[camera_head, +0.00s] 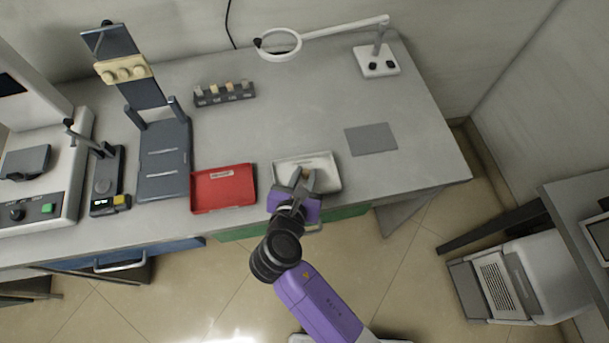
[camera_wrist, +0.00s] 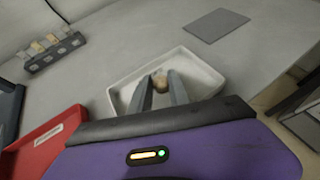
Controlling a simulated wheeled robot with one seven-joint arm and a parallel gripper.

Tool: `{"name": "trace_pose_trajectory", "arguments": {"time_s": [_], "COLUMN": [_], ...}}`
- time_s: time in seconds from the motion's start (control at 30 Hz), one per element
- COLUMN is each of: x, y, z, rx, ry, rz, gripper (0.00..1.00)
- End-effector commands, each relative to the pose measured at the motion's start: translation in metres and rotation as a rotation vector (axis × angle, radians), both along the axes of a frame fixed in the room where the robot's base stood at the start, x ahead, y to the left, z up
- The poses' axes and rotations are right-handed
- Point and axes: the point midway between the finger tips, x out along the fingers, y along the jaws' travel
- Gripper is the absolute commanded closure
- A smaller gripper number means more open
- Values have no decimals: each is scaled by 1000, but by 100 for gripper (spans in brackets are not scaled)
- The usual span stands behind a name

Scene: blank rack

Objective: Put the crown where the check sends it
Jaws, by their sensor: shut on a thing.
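The crown (camera_wrist: 160,84) is a small tan, tooth-like piece between the fingertips of my gripper (camera_wrist: 162,88) in the wrist view. My gripper (camera_head: 303,178) is shut on it, over the white tray (camera_head: 328,166). The white tray also shows in the wrist view (camera_wrist: 205,78). I cannot tell whether the crown touches the tray floor. The fingers hide part of the crown and of the tray. A red tray (camera_head: 222,190) with a label stands just left of the white tray.
A dark rack (camera_head: 224,98) with several small blocks stands at the back. A grey mat (camera_head: 371,139) lies to the right. A magnifier lamp (camera_head: 379,62) stands at the back right. A small device with a display (camera_head: 107,180) is at the left. The middle of the bench is clear.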

Motion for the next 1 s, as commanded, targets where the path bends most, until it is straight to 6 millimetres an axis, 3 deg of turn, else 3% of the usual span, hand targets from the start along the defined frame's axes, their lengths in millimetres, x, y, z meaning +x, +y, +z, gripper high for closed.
{"name": "trace_pose_trajectory", "arguments": {"time_s": [0.4, 0.43, 0.53, 0.9, 1.0], "x": [0, 0, 0, 0, -9], "y": [0, 0, 0, 1, 2], "z": [-10, -10, -9, -6, -2], "rx": [0, 1, 1, 2, 0], "ry": [0, 0, 0, -1, -1], "rz": [0, 0, 0, 1, 3], "gripper": [100, 74, 56, 56, 56]}}
